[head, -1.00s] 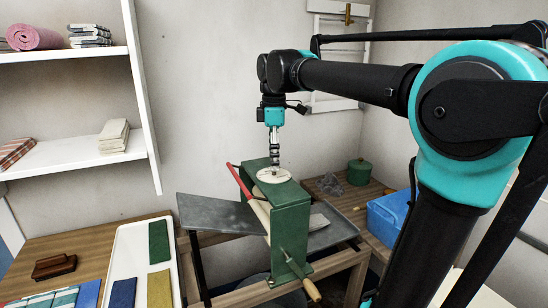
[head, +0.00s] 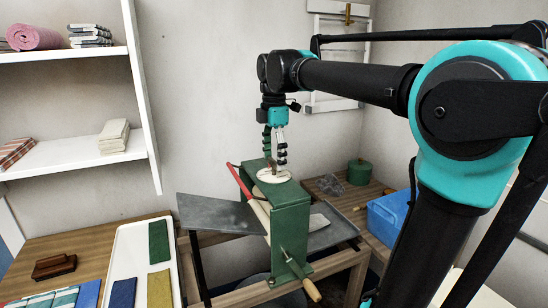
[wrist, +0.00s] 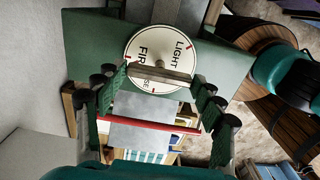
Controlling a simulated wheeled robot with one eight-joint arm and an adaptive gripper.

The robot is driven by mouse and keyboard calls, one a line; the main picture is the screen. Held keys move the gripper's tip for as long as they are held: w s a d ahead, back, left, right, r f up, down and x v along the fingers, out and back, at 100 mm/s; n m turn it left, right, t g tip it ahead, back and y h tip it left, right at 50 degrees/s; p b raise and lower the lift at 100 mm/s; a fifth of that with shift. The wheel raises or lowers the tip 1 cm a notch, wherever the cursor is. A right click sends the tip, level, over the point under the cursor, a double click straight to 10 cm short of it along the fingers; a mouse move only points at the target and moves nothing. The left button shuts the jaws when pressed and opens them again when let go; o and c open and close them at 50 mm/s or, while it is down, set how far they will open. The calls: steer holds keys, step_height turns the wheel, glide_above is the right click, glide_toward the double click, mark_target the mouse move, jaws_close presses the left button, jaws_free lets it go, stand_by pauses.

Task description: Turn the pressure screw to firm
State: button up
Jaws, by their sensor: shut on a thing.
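The pressure screw's bar handle (wrist: 163,75) lies across a round cream dial (wrist: 143,52) on top of the green mangle frame (head: 290,222). In the wrist view the dial shows LIGHT, part of FIRM, the letters SE and red marks. The rest of the lettering is hidden by the bar. My gripper (wrist: 162,78) is shut on the bar, with one finger at each end. In the head view my gripper (head: 275,152) points straight down over the dial plate (head: 273,177). I cannot tell which mark the bar points to.
A red lever (head: 241,182) and rollers sit on the mangle's left, with a grey board (head: 215,212) beyond. A wooden crank grip (head: 312,291) sticks out in front. A blue box (head: 390,213) and green pot (head: 359,172) stand right; a white tray (head: 128,240) stands left.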

mark_target(274, 161)
steer(key=o, duration=1.2)
steer(key=shift+c, duration=0.2)
step_height(274, 161, up, 12)
